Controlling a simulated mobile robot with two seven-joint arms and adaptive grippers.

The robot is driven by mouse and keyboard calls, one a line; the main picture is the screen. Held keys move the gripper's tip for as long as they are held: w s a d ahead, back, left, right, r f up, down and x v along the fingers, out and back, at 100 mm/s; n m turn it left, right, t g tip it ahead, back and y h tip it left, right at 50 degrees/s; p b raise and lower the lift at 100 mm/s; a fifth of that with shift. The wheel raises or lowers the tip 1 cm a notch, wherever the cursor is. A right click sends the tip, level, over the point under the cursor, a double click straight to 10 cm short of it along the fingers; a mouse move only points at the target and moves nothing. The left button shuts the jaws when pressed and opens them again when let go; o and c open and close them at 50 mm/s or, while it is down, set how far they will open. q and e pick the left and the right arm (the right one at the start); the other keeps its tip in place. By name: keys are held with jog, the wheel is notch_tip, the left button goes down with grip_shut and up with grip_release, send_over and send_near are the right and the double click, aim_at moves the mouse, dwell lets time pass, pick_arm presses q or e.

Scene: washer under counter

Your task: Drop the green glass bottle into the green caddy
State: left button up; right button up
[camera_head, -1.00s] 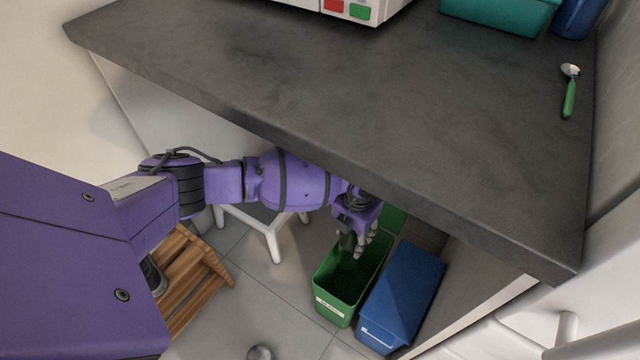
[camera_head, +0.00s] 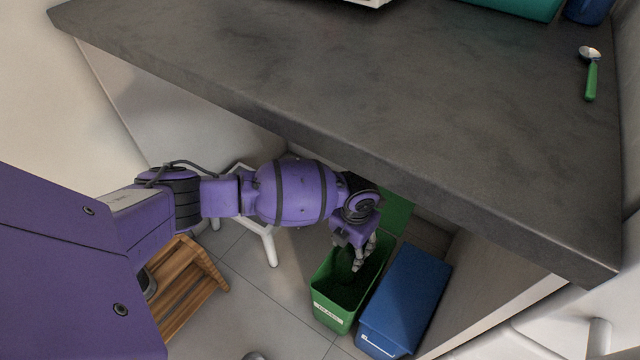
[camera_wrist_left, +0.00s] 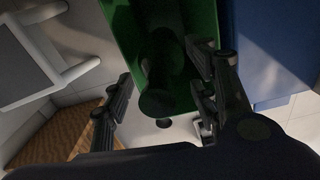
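The green caddy (camera_head: 331,311) stands open on the floor under the counter, with a pale label on its front. It also shows in the left wrist view (camera_wrist_left: 122,22). My left gripper (camera_head: 360,258) points down over the caddy's opening. In the left wrist view its fingers (camera_wrist_left: 160,92) are spread apart. The dark green glass bottle (camera_wrist_left: 162,75) shows between and beyond them, against the caddy's inside, with a gap to the left finger. In the head view the bottle (camera_head: 345,264) is a dark shape in the caddy's mouth. I cannot tell whether it touches the caddy's bottom. My right gripper is out of view.
A blue bin (camera_head: 408,297) stands close to the right of the caddy. The grey counter (camera_head: 350,80) overhangs my arm, with a green-handled spoon (camera_head: 590,75) on it. A white-legged stool (camera_head: 268,240) and a wooden step (camera_head: 185,285) stand to the left.

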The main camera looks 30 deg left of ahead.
pick_arm(q)
jog(key=shift+o, duration=1.2)
jog(key=shift+w+r, duration=0.1)
jog(key=shift+w, duration=0.05)
notch_tip(320, 180, up, 12)
jog(key=shift+d+r, duration=0.1)
